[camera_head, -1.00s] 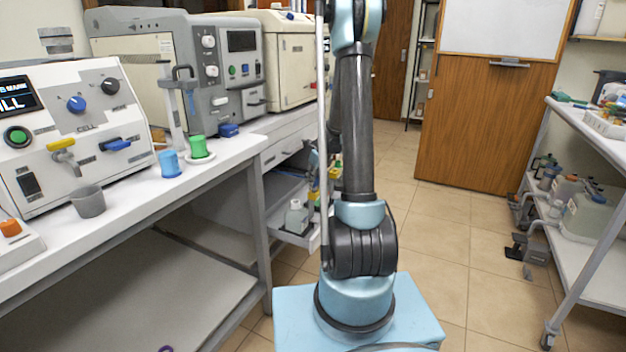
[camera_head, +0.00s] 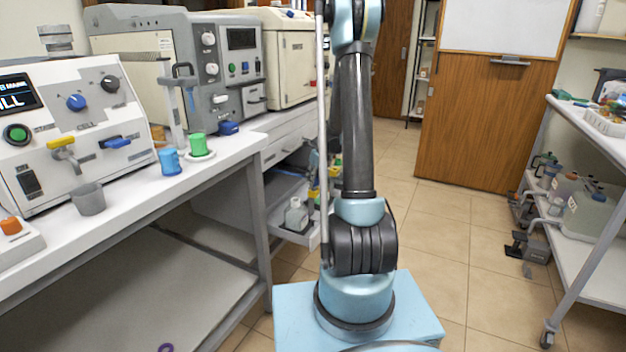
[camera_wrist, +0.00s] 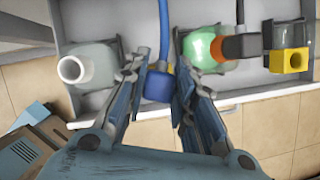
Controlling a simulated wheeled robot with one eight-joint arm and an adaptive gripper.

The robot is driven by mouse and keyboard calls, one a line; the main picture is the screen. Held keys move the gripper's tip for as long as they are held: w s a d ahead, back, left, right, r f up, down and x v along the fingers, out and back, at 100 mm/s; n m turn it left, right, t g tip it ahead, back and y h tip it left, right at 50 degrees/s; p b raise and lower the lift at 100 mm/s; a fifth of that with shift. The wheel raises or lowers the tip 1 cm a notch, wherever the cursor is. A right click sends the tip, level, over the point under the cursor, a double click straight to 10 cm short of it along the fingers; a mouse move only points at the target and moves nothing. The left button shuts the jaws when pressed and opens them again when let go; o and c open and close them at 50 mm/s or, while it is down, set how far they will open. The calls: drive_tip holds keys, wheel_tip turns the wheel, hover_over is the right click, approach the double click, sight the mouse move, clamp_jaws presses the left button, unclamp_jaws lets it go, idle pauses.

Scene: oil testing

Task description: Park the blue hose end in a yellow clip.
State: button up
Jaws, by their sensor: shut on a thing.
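In the wrist view, my gripper (camera_wrist: 160,76) reaches over an open drawer or tray (camera_wrist: 125,20), its two fingers on either side of the blue hose end (camera_wrist: 157,88). The gripper is shut on this blue end. A thin blue hose (camera_wrist: 164,28) runs up from it to the top of the picture. A small yellow piece (camera_wrist: 170,69) shows just behind the blue end; I cannot tell whether it is a clip or whether the end sits in it. A yellow block (camera_wrist: 295,60) is at the far right. My gripper is outside the head view.
A whitish bottle (camera_wrist: 90,66) stands left of my fingers. A green container (camera_wrist: 203,48) with an orange and dark fitting (camera_wrist: 238,47) lies close on the right. In the head view, a bench (camera_head: 225,158) with instruments is at left and a shelf rack (camera_head: 600,270) at right.

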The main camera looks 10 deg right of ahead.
drive_tip(key=shift+f, duration=0.7)
drive_tip(key=o, duration=1.1)
drive_tip(key=shift+r, duration=0.15)
